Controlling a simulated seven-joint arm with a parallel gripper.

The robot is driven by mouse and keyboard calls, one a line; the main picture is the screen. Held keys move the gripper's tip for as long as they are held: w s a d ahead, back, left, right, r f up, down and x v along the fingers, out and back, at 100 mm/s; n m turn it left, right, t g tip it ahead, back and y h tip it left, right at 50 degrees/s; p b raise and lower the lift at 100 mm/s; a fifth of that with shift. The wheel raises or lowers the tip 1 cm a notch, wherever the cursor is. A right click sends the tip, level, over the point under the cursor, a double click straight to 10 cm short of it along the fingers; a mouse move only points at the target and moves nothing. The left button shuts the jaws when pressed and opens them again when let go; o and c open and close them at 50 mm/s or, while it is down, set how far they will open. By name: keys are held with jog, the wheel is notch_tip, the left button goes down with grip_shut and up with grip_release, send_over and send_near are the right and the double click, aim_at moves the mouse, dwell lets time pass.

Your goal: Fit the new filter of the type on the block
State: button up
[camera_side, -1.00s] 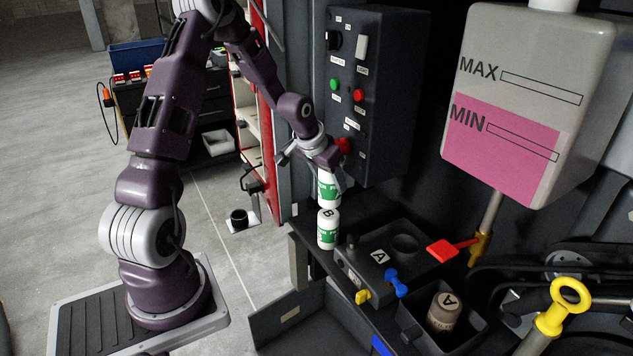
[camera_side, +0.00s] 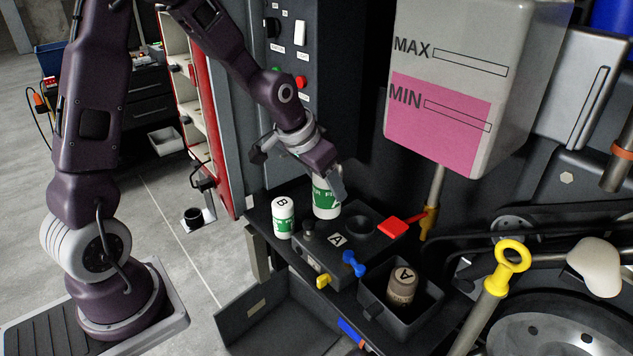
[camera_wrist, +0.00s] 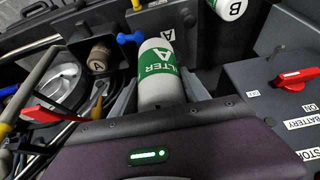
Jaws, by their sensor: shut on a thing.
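My gripper (camera_side: 328,186) is shut on a white filter with a green band marked A (camera_side: 325,204). The wrist view shows this filter (camera_wrist: 160,72) between the fingers. In the side view it appears roughly upright, behind and left of the round seat (camera_side: 361,226) in the dark block (camera_side: 315,257); its height above the block is hard to tell. The block's label reads A, and the seat looks empty. A second white and green filter marked B (camera_side: 283,219) stands on the ledge left of the block. A brown used filter marked A (camera_side: 402,288) lies in the dark bin (camera_side: 372,309).
A red lever (camera_side: 393,227), a blue valve handle (camera_side: 353,264) and a yellow tab (camera_side: 322,281) stick out around the block. The pink-filled tank (camera_side: 440,125) hangs at the right. A control panel (camera_side: 335,60) rises behind. A yellow ring handle (camera_side: 512,257) stands right of the bin.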

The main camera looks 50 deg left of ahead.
jog(key=w+a+f, duration=0.2)
jog(key=w+f, duration=1)
jog(key=w, duration=0.3)
jog(key=shift+a+f+m, duration=0.2)
jog(key=shift+a+m, duration=0.1)
jog(key=shift+a, duration=0.05)
jog(key=shift+s+f, duration=0.1)
jog(key=shift+f, duration=0.1)
jog(key=shift+f, duration=0.25)
jog(key=shift+f, duration=0.1)
dwell(0.5)
jog(key=shift+f, duration=0.4)
jog(key=shift+f, duration=0.15)
jog(key=shift+f, duration=0.25)
